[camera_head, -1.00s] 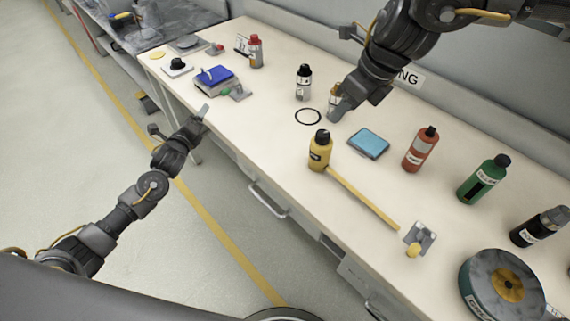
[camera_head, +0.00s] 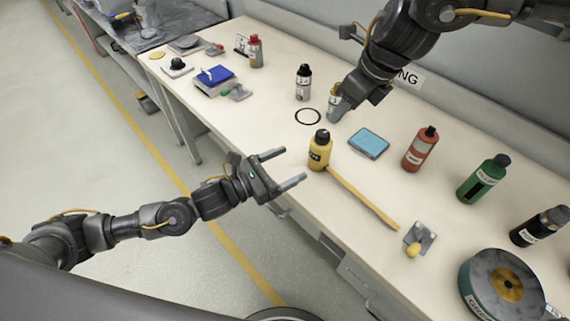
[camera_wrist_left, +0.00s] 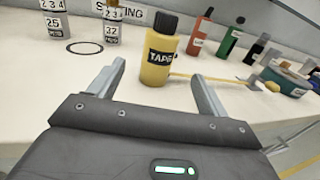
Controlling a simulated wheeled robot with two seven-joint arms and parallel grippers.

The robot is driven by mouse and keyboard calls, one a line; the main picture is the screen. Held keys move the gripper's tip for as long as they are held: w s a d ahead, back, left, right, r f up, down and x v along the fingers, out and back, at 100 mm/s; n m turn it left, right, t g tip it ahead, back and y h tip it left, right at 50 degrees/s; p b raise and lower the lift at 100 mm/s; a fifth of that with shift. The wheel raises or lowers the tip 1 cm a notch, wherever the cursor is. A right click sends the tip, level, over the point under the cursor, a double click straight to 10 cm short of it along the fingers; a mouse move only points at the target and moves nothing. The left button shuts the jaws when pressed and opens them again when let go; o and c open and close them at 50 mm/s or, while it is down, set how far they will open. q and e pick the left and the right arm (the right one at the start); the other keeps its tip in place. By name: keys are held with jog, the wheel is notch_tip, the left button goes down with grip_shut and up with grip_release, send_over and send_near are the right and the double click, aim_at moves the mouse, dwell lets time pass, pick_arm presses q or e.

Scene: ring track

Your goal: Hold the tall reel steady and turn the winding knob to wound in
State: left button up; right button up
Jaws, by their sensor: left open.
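The tall yellow reel (camera_head: 319,155), labelled TAPE, stands upright on the bench with a black knob (camera_head: 322,136) on top. A yellow strip (camera_head: 363,198) runs from its base to a grey plate (camera_head: 419,238) with a yellow end piece. My left gripper (camera_head: 294,166) is open at the bench's front edge, fingers pointing at the reel and apart from it. In the left wrist view the reel (camera_wrist_left: 158,66) shows beyond and between the fingertips. My right gripper (camera_head: 337,108) points down behind the reel, by a small labelled bottle that it partly hides; its jaws are unclear.
A black ring (camera_head: 307,117) and a blue pad (camera_head: 369,143) lie near the reel. Red (camera_head: 420,149) and green (camera_head: 484,180) bottles stand to the right, with a large round reel (camera_head: 502,285) at the near right. The bench between my left gripper and the yellow reel is clear.

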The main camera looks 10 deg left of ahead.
aim_at(321, 148)
pick_arm(q)
jog(key=x, duration=1)
jog(key=shift+w+d, duration=0.25)
jog(key=shift+w, duration=0.05)
jog(key=shift+c, duration=0.4)
